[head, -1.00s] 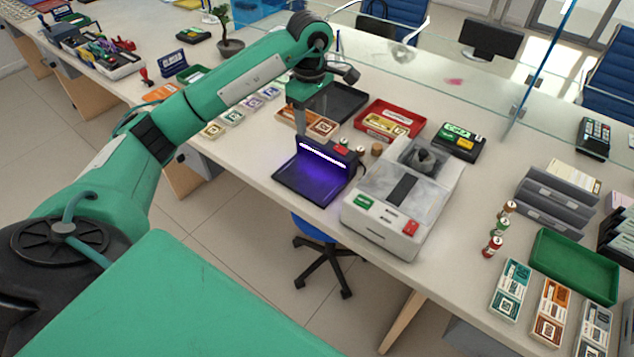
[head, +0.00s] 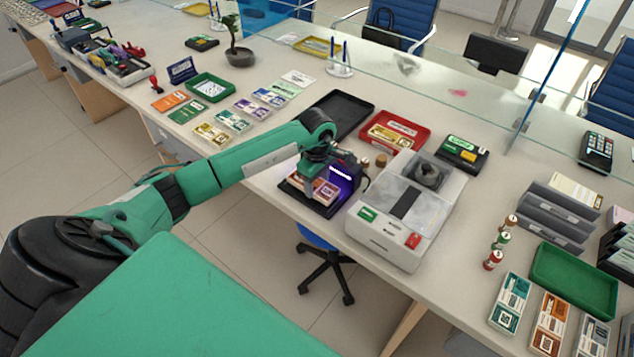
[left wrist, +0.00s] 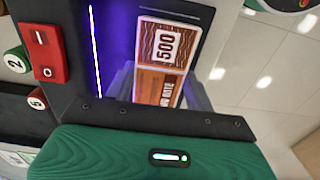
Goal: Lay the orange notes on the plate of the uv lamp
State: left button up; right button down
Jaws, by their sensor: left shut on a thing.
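My left gripper (head: 313,172) is shut on the orange-brown notes (head: 323,191), a flat bundle with a white band. It holds them over the dark plate (head: 325,211) of the uv lamp, in front of the lit violet tube (head: 341,171). Whether they touch the plate, I cannot tell. In the left wrist view, the notes (left wrist: 165,47) show a "500" label and run between the fingers (left wrist: 160,85). The lamp's tube (left wrist: 96,50) glows beside them, and the plate beneath is mostly hidden. My right gripper is not in view.
A grey-white counting machine (head: 387,241) stands close to the lamp's right. A red tray (head: 372,149) and black tray (head: 325,113) lie behind it. Several note bundles (head: 236,121) lie to the left. A glass screen (head: 470,95) runs behind.

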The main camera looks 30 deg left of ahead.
pick_arm(q)
jog(key=shift+f, duration=0.45)
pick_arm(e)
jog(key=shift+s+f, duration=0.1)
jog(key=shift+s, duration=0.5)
pick_arm(q)
jog(key=shift+f, duration=0.15)
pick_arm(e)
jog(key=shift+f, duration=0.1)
pick_arm(q)
jog(key=o, duration=1)
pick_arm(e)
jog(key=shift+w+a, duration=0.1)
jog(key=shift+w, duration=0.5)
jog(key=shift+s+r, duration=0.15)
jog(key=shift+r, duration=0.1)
